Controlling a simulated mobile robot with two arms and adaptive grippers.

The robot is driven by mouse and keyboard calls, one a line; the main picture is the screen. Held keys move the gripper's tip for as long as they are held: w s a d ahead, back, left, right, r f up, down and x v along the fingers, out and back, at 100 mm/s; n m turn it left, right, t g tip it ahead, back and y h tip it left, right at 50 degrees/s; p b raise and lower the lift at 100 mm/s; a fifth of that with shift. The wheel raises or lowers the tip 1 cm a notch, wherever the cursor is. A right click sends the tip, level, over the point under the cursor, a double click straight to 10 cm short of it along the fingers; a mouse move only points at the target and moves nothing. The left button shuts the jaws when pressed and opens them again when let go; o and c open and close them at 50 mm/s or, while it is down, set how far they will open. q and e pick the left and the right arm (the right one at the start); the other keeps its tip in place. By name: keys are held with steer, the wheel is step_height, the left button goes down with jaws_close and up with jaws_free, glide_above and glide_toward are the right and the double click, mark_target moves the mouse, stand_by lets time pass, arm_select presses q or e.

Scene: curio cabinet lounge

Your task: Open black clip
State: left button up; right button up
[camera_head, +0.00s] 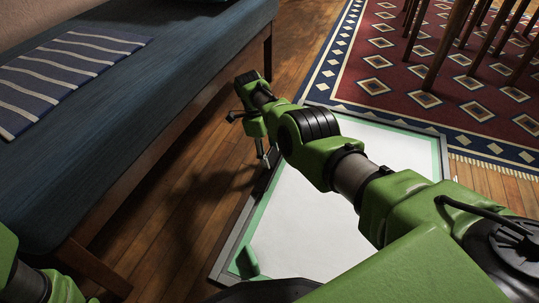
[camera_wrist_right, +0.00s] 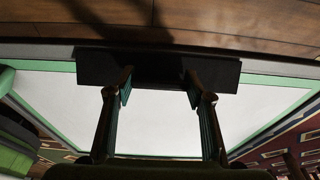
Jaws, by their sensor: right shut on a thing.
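The black clip (camera_wrist_right: 100,68) is a dark flat bar at the edge of a framed white panel (camera_wrist_right: 270,95) in the right wrist view. The panel has a green border and grey frame, and shows in the head view (camera_head: 310,235). My right gripper (camera_wrist_right: 158,88) has a finger on each side of the clip's middle and is shut on it. In the head view my right gripper (camera_head: 265,158) reaches down at the panel's left edge, where the clip is hard to make out. My left gripper is not in view; only part of its arm shows at lower left.
A blue cushioned bench (camera_head: 130,110) with a striped cloth (camera_head: 65,75) runs along the left. A patterned red and blue rug (camera_head: 385,60) with dark chair legs lies at the upper right. Bare wooden floor (camera_head: 185,200) lies between bench and panel.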

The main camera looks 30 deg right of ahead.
steer(key=o, duration=1.1)
steer(key=v, duration=0.7)
steer(key=shift+r, duration=0.2)
